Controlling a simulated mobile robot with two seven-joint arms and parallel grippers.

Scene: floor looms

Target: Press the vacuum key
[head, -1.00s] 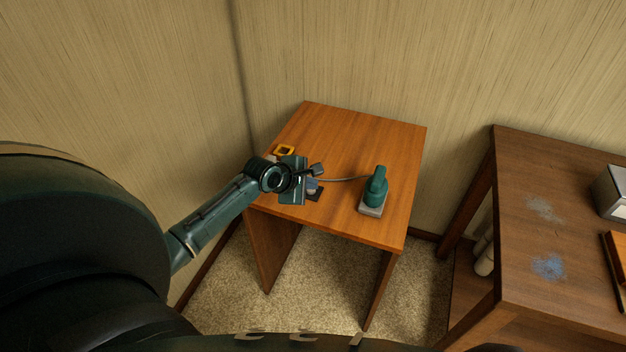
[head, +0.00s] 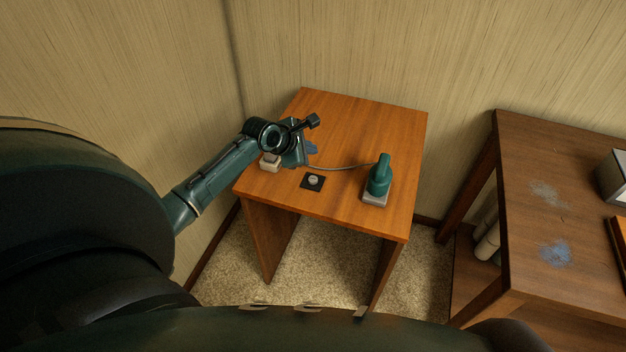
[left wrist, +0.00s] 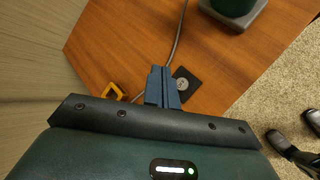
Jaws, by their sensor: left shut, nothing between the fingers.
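The vacuum key looks to be the round pale button (head: 313,180) on a small black square plate near the front of the orange-brown wooden table (head: 365,130). It also shows in the left wrist view (left wrist: 182,84), just right of my fingertips. My left gripper (head: 311,151) is above the table, behind the plate in the head view. Its blue fingers (left wrist: 162,86) are shut and empty, and the button is clear of them. I cannot tell their exact height. My right gripper is not in view.
A green device on a grey base (head: 379,180) stands to the right, with a grey cable running left. A pale block (head: 270,162) lies by my wrist. A yellow frame (left wrist: 112,91) shows in the wrist view. A darker table (head: 520,190) stands right; walls are close.

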